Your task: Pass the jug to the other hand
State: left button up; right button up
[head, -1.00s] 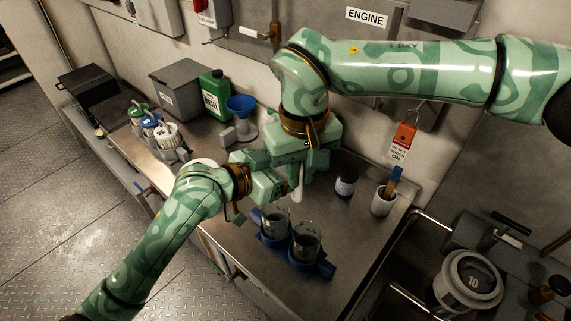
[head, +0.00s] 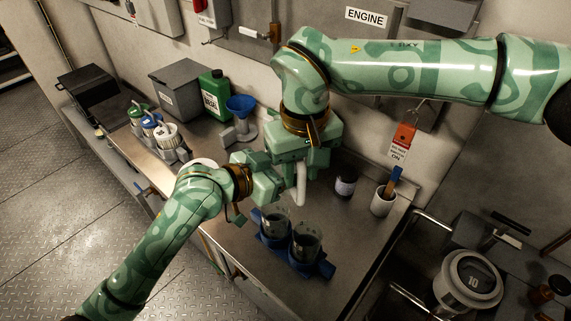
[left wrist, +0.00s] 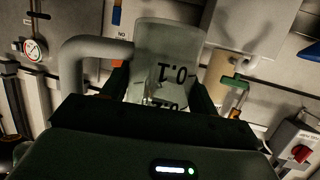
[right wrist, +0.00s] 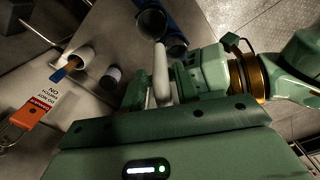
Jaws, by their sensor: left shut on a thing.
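The jug shows in the left wrist view as a translucent cup (left wrist: 168,50) with dark markings that read upside down, its pale handle (left wrist: 85,50) to the left. My left gripper (left wrist: 160,98) is shut on the jug's body. In the head view only the white handle (head: 300,185) shows clearly; my grippers hide the rest. My right gripper (head: 298,160) comes from above, close to my left gripper (head: 268,182). In the right wrist view the handle (right wrist: 161,72) stands between the right fingers (right wrist: 158,92), which look open around it.
Two glass beakers (head: 275,221) (head: 306,241) stand in a blue holder (head: 318,270) just below the hands. A dark jar (head: 346,182) and a white cup (head: 383,201) stand to the right. A funnel (head: 241,105) and green can (head: 213,92) are behind.

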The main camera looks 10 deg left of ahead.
pick_arm(q)
jog(key=shift+w+a, duration=0.1)
jog(key=shift+a, duration=0.05)
pick_arm(e)
jog(key=shift+s+a, duration=0.15)
jog(key=shift+s, duration=0.25)
